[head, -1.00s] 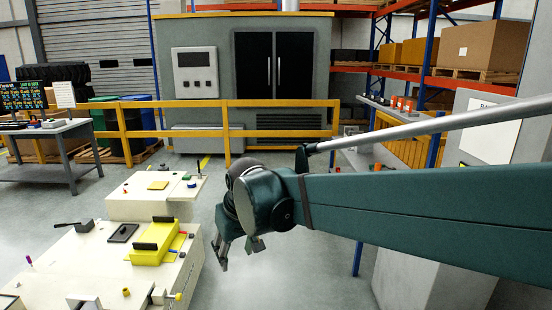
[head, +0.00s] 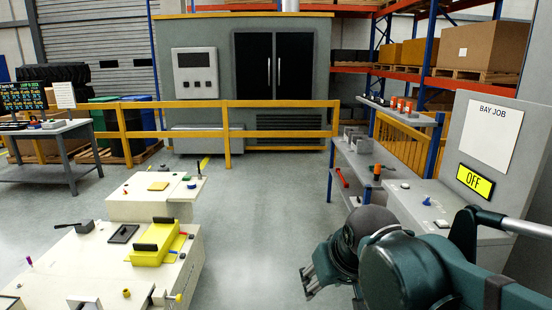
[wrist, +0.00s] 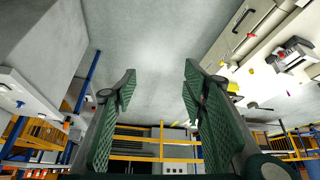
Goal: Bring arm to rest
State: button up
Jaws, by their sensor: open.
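My gripper (head: 312,280) hangs at the lower right of the head view, over the bare floor between the cream bench on the left and the grey cabinet on the right. My teal arm reaches in from the right edge. In the wrist view my gripper (wrist: 160,90) shows two green fingers well apart with nothing between them. It touches nothing that I can see.
The cream bench (head: 80,262) with a yellow fixture (head: 158,243) stands at left. At right are a shelf unit (head: 352,158) and a grey cabinet (head: 408,198) beside an "OFF" sign (head: 476,181). A yellow railing (head: 280,134) crosses the back. The middle floor (head: 250,220) is clear.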

jog(key=s+d+f+m+t+h, duration=0.1)
jog(key=s+d+f, duration=0.3)
jog(key=s+d, duration=0.5)
jog(key=shift+s+d+f+m, duration=0.25)
jog(key=shift+s+d+m, duration=0.1)
jog(key=shift+d+m, duration=0.45)
jog(key=shift+c, duration=0.7)
